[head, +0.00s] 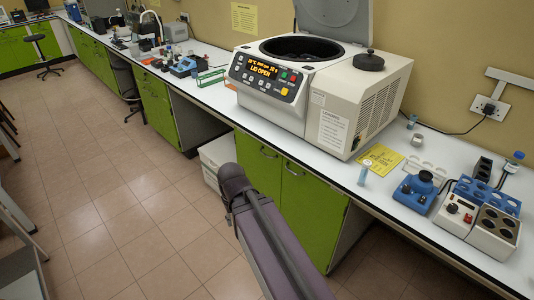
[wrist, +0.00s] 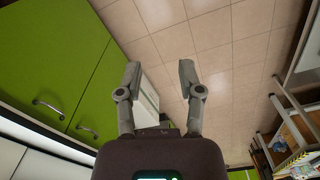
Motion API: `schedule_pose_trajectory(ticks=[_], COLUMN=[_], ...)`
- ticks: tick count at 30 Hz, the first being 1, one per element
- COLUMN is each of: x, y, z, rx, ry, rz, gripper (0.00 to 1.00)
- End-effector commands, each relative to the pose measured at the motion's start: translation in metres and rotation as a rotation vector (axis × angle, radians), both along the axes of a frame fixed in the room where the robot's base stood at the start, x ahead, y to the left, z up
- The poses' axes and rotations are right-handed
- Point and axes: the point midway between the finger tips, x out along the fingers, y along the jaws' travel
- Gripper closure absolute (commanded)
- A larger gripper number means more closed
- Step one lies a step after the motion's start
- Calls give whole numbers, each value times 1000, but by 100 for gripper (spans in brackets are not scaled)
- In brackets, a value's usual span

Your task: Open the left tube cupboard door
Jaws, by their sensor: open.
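Two green cupboard doors stand shut side by side under the bench in the head view. The left tube cupboard door (head: 254,173) has a small metal handle (head: 268,154) near its top edge. The right door (head: 312,205) has a similar handle (head: 293,170). The wrist view shows both doors at left; the one nearer the white unit (wrist: 112,88), with handle (wrist: 86,131), appears to be the left door. My gripper (wrist: 158,76) is open and empty, its fingers apart over the floor, clear of both handles. In the head view my arm hides its fingertips and part of the doors.
A centrifuge (head: 310,80) with its lid raised stands on the bench above the doors. A white unit (head: 214,158) stands on the floor left of the cupboard. The tiled floor (head: 90,190) is clear in front. A metal frame (wrist: 283,105) is at right in the wrist view.

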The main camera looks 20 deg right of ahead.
Motion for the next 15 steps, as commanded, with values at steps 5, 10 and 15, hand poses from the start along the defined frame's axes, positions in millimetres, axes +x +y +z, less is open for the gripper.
schedule_pose_trajectory(ticks=[5, 10, 15], x=[0, 0, 3], y=[0, 0, 0], z=[0, 0, -3], rx=[0, 0, 5], ry=[0, 0, -10], rz=[0, 0, -4], gripper=[52, 52, 52])
